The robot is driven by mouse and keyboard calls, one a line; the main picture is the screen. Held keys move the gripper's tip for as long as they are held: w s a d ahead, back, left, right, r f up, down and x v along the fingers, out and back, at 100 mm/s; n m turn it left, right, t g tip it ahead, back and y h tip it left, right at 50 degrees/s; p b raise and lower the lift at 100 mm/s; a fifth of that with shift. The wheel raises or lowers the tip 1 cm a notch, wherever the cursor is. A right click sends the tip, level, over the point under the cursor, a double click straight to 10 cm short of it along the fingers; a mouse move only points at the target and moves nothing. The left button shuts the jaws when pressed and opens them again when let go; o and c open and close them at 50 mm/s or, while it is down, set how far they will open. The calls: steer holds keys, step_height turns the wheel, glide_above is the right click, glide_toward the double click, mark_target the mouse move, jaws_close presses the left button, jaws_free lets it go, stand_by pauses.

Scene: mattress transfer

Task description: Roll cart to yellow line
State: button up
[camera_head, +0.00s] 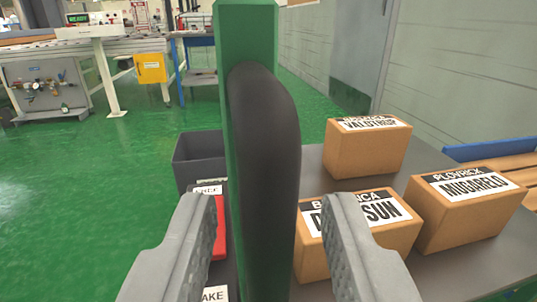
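The cart's dark grey deck (470,262) carries cardboard boxes and fills the lower right. A green upright post (246,30) with a thick black handle (268,180) rises in the middle of the view. My gripper (270,205) is open, with one grey finger to the left of the handle and one to the right. Gaps show between both fingers and the handle, and it holds nothing. I cannot tell how deep the handle sits between the fingers. No yellow line shows on the visible floor.
A dark open bin (195,155) and a red item (219,235) are left of the post. Green floor (90,210) is clear at left, before a workbench (125,48).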

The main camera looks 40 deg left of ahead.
steer(key=shift+x, duration=0.8)
jaws_close()
steer(key=s+a, duration=0.8)
steer(key=s, duration=0.2)
steer(key=s+a, duration=0.8)
steer(key=s, duration=0.3)
steer(key=shift+s+a, duration=0.25)
steer(key=shift+a, duration=0.1)
jaws_free()
steer(key=shift+s+a, duration=0.15)
steer(key=shift+a, duration=0.05)
